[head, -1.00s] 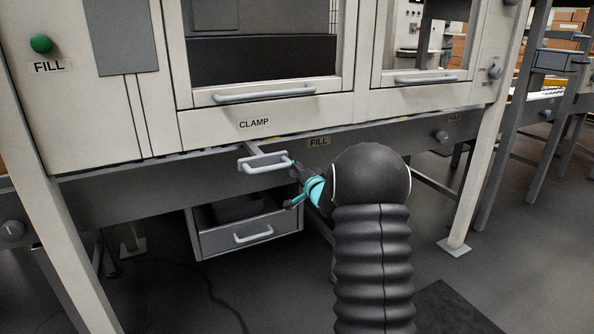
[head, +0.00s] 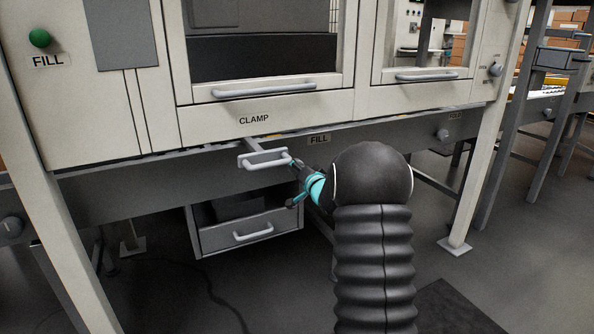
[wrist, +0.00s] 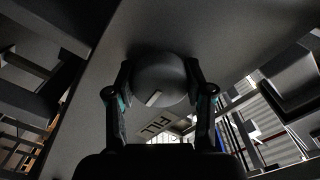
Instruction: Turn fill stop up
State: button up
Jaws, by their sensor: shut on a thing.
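The fill stop is a round dark grey knob (wrist: 160,75) on the flat grey beam in the wrist view. A short pale mark (wrist: 153,98) shows on its lower part, set at a slant. A FILL label (wrist: 158,125) lies just beyond it; the same label on the beam shows in the head view (head: 319,139). My gripper (wrist: 160,90) has one finger on each side of the knob and is shut on it. In the head view my gripper (head: 297,182) is beside the beam below that label, and the knob itself is hidden there.
A grey CLAMP handle (head: 265,160) sticks out just left of my gripper. A drawer (head: 247,234) hangs below it. Another knob (head: 443,135) sits on the beam to the right. A pale leg (head: 478,170) stands at the right.

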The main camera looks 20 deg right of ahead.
jog(key=n+b, duration=0.3)
jog(key=n, duration=0.1)
jog(key=shift+f, duration=0.2)
jog(key=n+b, duration=0.3)
jog(key=n, duration=0.1)
jog(key=shift+n+b, duration=0.3)
jog(key=shift+n, duration=0.1)
jog(key=n+b, duration=0.1)
jog(key=n, duration=0.2)
jog(key=shift+r+n+b, duration=0.1)
jog(key=shift+n+b, duration=0.2)
jog(key=shift+b, duration=0.1)
jog(key=shift+r+n, duration=0.1)
jog(key=shift+n, duration=1.9)
jog(key=o, duration=1.2)
jog(key=shift+c, duration=0.2)
jog(key=s, duration=1.2)
jog(key=shift+d, duration=0.2)
